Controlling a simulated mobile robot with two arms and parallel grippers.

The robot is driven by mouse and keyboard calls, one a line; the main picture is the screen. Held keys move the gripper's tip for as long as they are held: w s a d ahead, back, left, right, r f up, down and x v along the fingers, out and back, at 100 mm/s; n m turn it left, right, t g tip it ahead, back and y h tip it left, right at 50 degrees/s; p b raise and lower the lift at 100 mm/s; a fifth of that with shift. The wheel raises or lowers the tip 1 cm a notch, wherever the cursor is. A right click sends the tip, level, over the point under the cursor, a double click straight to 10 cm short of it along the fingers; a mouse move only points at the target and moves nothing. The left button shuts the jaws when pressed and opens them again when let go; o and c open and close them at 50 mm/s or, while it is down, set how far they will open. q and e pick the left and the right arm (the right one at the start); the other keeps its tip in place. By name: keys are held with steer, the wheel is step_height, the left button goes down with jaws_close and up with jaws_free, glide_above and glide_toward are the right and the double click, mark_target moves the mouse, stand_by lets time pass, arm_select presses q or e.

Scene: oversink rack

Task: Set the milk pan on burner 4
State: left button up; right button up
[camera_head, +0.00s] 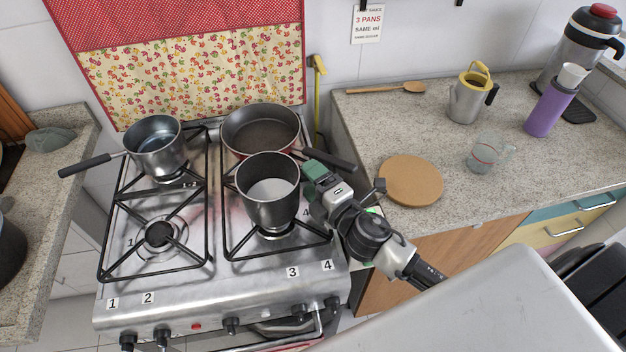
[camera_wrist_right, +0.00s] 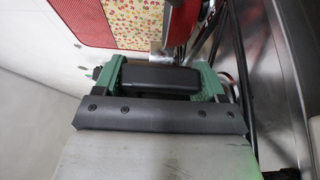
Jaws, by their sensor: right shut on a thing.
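The milk pan (camera_head: 268,195), a tall dark metal pan with a pale inside bottom, is upright over the front right burner (camera_head: 277,233), which has a label 4 (camera_head: 305,213) beside it. I cannot tell whether its base touches the grate. My right gripper (camera_head: 315,171), with green fingers, is at the pan's right side. In the right wrist view it is shut on a black handle (camera_wrist_right: 160,78) between the green fingers. The gripper mostly hides the handle in the head view. My left gripper is not in view.
A wide red-sided frying pan (camera_head: 260,130) sits close behind, its handle pointing right past my gripper. A saucepan (camera_head: 155,146) stands at the back left burner. The front left burner (camera_head: 160,234) is bare. The right counter holds a round board (camera_head: 411,181) and a glass cup (camera_head: 485,156).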

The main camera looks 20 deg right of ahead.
steer(key=shift+f+b, duration=0.55)
steer(key=o, duration=1.3)
steer(key=shift+s+f, duration=0.1)
steer(key=shift+f, duration=0.05)
steer(key=shift+s, duration=0.1)
steer(key=shift+s+f, duration=0.15)
steer(key=shift+s, duration=0.15)
steer(key=b+v, duration=0.3)
steer(key=v, duration=0.5)
steer(key=shift+s+d, duration=0.15)
steer(key=shift+s, duration=0.1)
steer(key=shift+s+d, duration=0.15)
steer(key=shift+s, duration=0.4)
steer(key=shift+c, duration=0.5)
steer(key=shift+s+d+r, duration=0.1)
steer(key=shift+s+r, duration=0.1)
steer(key=shift+r, duration=0.1)
